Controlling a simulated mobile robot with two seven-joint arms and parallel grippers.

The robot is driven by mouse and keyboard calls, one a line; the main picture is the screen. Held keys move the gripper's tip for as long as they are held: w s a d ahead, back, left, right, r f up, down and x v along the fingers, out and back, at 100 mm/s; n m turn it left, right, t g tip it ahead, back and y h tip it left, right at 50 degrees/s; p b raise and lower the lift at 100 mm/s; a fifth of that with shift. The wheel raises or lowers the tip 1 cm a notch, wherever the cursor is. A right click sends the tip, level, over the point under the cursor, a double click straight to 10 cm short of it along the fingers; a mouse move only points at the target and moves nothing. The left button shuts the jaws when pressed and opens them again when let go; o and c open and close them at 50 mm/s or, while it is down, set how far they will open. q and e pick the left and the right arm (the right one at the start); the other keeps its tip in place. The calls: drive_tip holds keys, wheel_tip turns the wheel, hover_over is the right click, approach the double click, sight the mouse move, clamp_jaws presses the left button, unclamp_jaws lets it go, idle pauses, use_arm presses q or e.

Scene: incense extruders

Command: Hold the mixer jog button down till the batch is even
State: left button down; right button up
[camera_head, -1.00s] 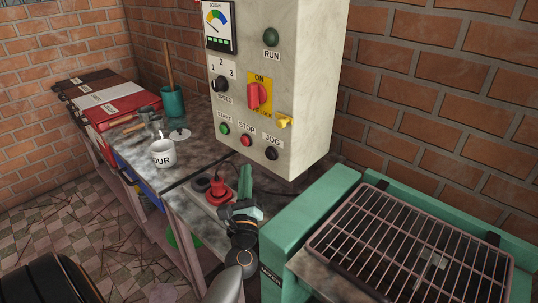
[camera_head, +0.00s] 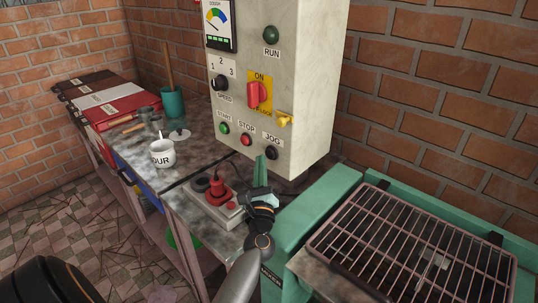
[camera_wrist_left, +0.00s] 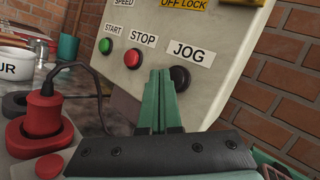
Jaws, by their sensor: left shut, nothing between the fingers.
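The black JOG button (camera_head: 271,152) sits at the lower right of the grey control box (camera_head: 302,100), under its JOG label. In the left wrist view the JOG button (camera_wrist_left: 180,78) shows just right of and beyond my fingertips. My left gripper (camera_head: 262,160) is shut and empty, its green fingers pointing up toward the box. It also shows in the left wrist view (camera_wrist_left: 160,75), its tips below the JOG label; I cannot tell whether they touch the box. The mixer (camera_head: 300,225) is green with a wire grid guard (camera_head: 410,240). The batch is not visible. My right gripper is not in view.
A red STOP button (camera_head: 246,140) and green START button (camera_head: 224,128) sit left of JOG. A power strip with a red plug (camera_head: 217,186) lies on the bench below. A white cup (camera_head: 162,153) and red binders (camera_head: 115,103) are farther left.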

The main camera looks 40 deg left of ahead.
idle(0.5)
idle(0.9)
use_arm(q)
drive_tip(key=shift+w, duration=0.1)
drive_tip(key=shift+w+b, duration=0.3)
drive_tip(key=shift+w, duration=0.05)
drive_tip(key=shift+w+b, duration=0.3)
drive_tip(key=shift+w, duration=0.15)
idle(0.7)
drive_tip(key=shift+s+d, duration=0.1)
idle(3.3)
drive_tip(key=shift+s, duration=0.8)
drive_tip(key=shift+s+a+f, duration=0.1)
drive_tip(key=shift+s+a, duration=0.05)
drive_tip(key=shift+s, duration=1.15)
drive_tip(key=shift+s+a+f, duration=0.1)
drive_tip(key=shift+s, duration=1.15)
